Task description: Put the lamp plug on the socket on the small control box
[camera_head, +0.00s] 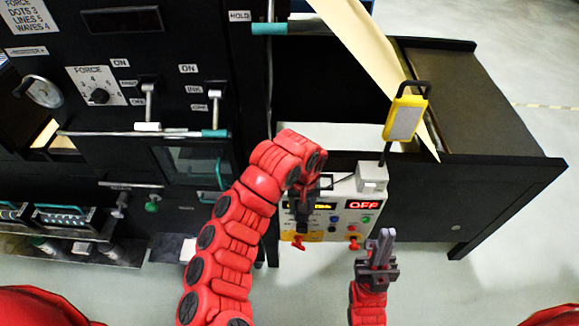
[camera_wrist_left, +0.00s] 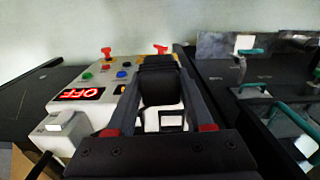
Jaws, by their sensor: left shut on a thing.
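The small control box (camera_head: 343,225) is cream, with a red OFF display, knobs and red switches. It also shows in the left wrist view (camera_wrist_left: 92,120). The yellow lamp (camera_head: 405,118) stands on a dark stem above a pale block at the box's rear corner. My left gripper (camera_head: 303,208) is over the left part of the box, shut on a dark piece that looks like the lamp plug (camera_wrist_left: 158,88). The gripper hides the socket, so I cannot tell whether the plug touches it. My right gripper (camera_head: 385,240) is empty, its fingers together, in front of the box's right side.
A black machine (camera_head: 190,50) with levers and a dial stands at the left. A black table (camera_head: 490,110) is behind and right of the box. A kraft paper strip (camera_head: 375,50) hangs across the top. Pale floor (camera_head: 510,260) is clear at lower right.

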